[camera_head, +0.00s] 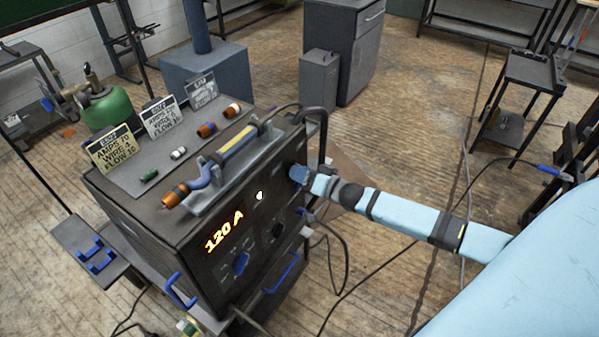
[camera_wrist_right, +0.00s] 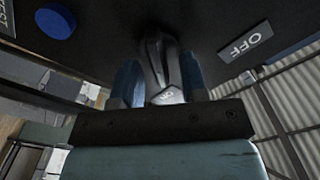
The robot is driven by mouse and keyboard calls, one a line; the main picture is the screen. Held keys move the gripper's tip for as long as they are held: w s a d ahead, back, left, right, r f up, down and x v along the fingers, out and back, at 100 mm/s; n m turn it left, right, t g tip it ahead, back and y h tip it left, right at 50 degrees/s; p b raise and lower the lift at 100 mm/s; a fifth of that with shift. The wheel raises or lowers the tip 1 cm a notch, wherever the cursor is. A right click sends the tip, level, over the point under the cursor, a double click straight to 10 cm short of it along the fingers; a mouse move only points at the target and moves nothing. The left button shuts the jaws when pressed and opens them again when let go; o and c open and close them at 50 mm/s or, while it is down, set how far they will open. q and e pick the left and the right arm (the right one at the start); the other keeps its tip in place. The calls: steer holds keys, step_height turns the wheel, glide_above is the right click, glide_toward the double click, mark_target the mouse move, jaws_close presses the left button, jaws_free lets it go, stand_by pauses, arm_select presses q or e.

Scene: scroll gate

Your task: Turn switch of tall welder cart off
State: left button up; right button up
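The tall welder cart (camera_head: 150,215) stands left of centre in the head view, its display (camera_head: 224,231) lit with "120 A". My right arm comes in from the right, and its gripper (camera_head: 299,174) is at the upper right of the cart's front panel. In the right wrist view the dark switch (camera_wrist_right: 163,62) stands between the blue fingers of my right gripper (camera_wrist_right: 158,80). The fingers are close on both its sides and look shut on it. An "OFF" plate (camera_wrist_right: 245,42) is to the right of the switch. My left gripper is not in view.
A blue button (camera_wrist_right: 55,22) is on the panel at left in the wrist view. A grey cabinet (camera_head: 345,45) stands behind, and a small dark cart (camera_head: 520,90) at right. Cables cross the floor.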

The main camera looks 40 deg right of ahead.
steer(key=shift+w+a, duration=0.1)
steer(key=shift+w, duration=0.1)
jaws_close()
